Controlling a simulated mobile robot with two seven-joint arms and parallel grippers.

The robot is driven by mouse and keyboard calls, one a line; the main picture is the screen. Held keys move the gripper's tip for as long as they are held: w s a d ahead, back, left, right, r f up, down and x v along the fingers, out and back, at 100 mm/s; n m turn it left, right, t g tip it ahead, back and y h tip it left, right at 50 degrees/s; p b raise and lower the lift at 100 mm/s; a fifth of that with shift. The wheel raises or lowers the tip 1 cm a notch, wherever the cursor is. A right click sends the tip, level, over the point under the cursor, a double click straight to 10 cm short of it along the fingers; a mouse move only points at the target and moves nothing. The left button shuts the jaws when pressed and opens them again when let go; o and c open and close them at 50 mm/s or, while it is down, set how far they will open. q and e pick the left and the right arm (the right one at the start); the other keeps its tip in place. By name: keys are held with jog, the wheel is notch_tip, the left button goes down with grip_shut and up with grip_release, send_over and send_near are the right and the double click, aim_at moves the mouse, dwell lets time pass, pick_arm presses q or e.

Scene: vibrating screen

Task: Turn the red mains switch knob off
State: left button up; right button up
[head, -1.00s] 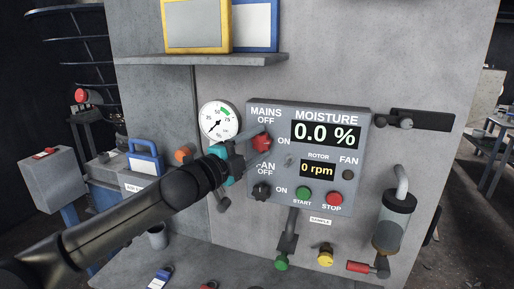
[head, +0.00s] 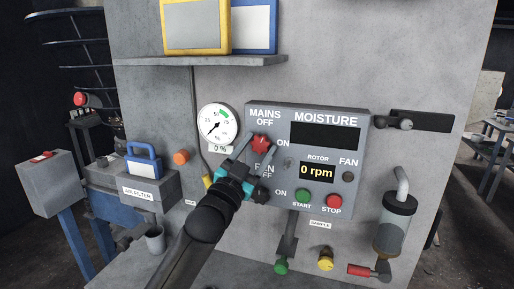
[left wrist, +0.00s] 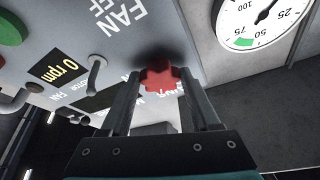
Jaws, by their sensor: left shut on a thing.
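The red mains switch knob (head: 260,143) is at the upper left of the grey control panel, below the MAINS OFF label and left of ON. It also shows in the left wrist view (left wrist: 160,78) between the two fingers. My left gripper (head: 257,148) comes from below and is shut on the knob. A small pale mark shows at the top of the knob, towards OFF. The moisture display (head: 325,136) is dark. The rotor display (head: 317,172) is lit at 0 rpm. My right gripper is not in view.
The black fan knob (head: 261,194) lies just below my gripper. The green start button (head: 303,196) and red stop button (head: 334,201) are to its right. A round gauge (head: 217,123) is on the left, and a shelf (head: 200,62) juts out above.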

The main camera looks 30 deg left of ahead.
pick_arm(q)
jog(key=shift+d+f+n+y+p, duration=0.1)
jog(key=shift+n+y+p, duration=0.25)
jog(key=shift+n+y, duration=0.95)
jog(key=shift+n+y+p, duration=0.3)
jog(key=shift+n+y, duration=0.1)
jog(key=shift+n, duration=1.7)
jog(key=o, duration=1.4)
jog(key=shift+c, duration=0.2)
jog(key=b+v, duration=0.3)
jog(key=v, duration=1.2)
jog(key=shift+d+b, duration=0.2)
jog(key=shift+b, duration=0.15)
jog(key=shift+s, duration=0.1)
